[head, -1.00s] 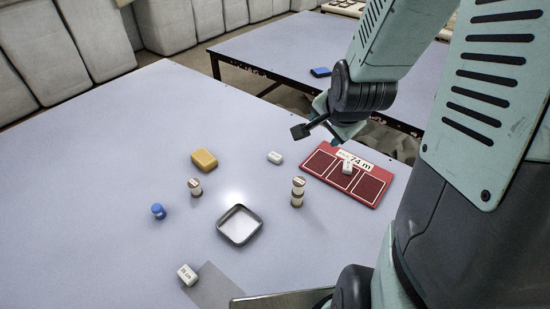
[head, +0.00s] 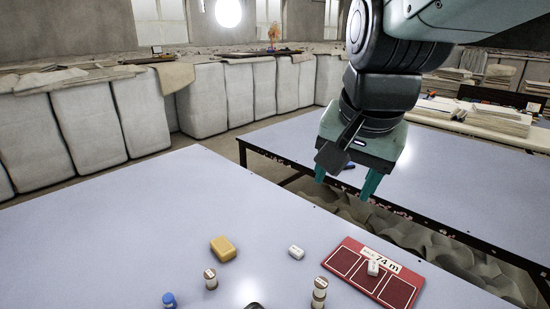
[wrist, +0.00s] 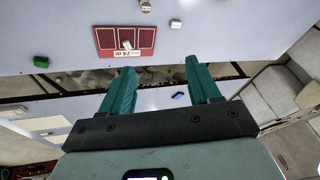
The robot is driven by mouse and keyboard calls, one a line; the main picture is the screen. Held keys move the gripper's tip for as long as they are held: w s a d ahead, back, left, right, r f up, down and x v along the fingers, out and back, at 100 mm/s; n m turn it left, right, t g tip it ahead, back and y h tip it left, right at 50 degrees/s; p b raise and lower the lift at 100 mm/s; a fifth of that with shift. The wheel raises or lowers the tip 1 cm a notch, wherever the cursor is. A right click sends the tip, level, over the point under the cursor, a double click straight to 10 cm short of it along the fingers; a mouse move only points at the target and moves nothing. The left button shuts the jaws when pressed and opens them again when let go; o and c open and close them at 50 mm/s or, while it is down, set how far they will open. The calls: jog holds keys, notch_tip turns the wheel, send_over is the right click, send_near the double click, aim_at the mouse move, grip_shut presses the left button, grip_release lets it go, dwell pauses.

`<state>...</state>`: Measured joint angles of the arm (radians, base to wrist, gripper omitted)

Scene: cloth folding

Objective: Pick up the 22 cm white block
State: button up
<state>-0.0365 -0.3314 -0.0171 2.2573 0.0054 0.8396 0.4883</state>
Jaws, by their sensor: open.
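One white block (head: 373,268) lies on the red board, and the wrist view shows it there too (wrist: 127,45). Another white block (head: 296,252) lies on the bare table left of the board; it also shows in the wrist view (wrist: 175,23). Their markings are too small to read, so I cannot tell which is 22 cm. My gripper (head: 346,185) is open and empty, raised in the air near the table's far edge, beyond and above the board, apart from both blocks. In the wrist view its two teal fingers (wrist: 160,68) stand wide apart with nothing between them.
The red board (head: 340,263) bears three dark panels and a "74 m" label. A stacked spool (head: 319,292), another spool (head: 210,279), a yellow block (head: 223,249) and a blue item (head: 169,300) stand nearby. A second table (head: 290,137) lies beyond a gap.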

jog(key=w+f+m+g, duration=0.1)
jog(key=w+f+m, duration=0.2)
jog(key=w+m, duration=0.5)
jog(key=m+g, duration=0.3)
jog(key=m, duration=1)
send_over(296, 250)
notch_tip(296, 250, down, 30)
jog(key=f, duration=0.2)
jog(key=d+f, duration=0.1)
jog(key=f, duration=0.1)
jog(key=shift+s+f, duration=0.2)
jog(key=shift+f, duration=0.05)
jog(key=f, duration=0.2)
jog(key=a+f, duration=0.1)
jog(key=f, duration=0.1)
jog(key=shift+w+f, duration=0.15)
jog(key=shift+f, duration=0.8)
jog(key=shift+c, duration=0.4)
